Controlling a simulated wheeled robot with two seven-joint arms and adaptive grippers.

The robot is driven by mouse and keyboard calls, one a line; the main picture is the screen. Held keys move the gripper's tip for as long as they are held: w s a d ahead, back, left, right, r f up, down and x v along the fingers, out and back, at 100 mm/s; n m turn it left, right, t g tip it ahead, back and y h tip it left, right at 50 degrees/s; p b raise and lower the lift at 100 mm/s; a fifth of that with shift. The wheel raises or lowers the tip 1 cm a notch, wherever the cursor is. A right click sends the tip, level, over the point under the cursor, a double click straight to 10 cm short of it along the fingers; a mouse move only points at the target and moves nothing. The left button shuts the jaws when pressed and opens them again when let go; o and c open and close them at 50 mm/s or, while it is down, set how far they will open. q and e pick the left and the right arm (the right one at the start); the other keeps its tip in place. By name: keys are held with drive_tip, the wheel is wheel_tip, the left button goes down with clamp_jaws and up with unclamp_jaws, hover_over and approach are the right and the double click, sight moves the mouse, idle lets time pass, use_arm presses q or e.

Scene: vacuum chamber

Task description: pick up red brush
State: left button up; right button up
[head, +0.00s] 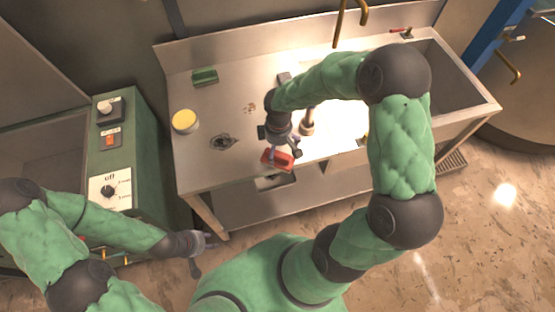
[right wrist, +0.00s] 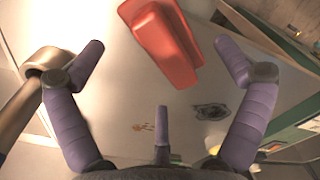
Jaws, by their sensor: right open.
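The red brush (head: 277,159) lies at the front edge of the steel table (head: 205,165). In the right wrist view the brush (right wrist: 165,45) shows as a red block with a raised middle, at the top between my spread fingers. My right gripper (head: 284,150) is open and empty, just above the brush; I cannot tell whether it touches it. Part of the brush is hidden by the gripper in the head view. My left gripper (head: 203,252) hangs in front of the table, low and to the left, with its fingers spread and nothing in them.
A metallic cylindrical item (head: 307,126) stands close to the right gripper. A yellow-topped round container (head: 184,121), a green sponge (head: 205,76) and a dark drain-like patch (head: 222,141) are on the table's left. A sink (head: 430,75) is at right; a green control cabinet (head: 121,150) stands left.

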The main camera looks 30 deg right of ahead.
sight(279, 156)
drive_tip(key=shift+f+b, duration=0.55)
drive_tip(key=shift+f, duration=2.2)
drive_tip(key=shift+s, duration=0.1)
drive_tip(key=c, duration=1.3)
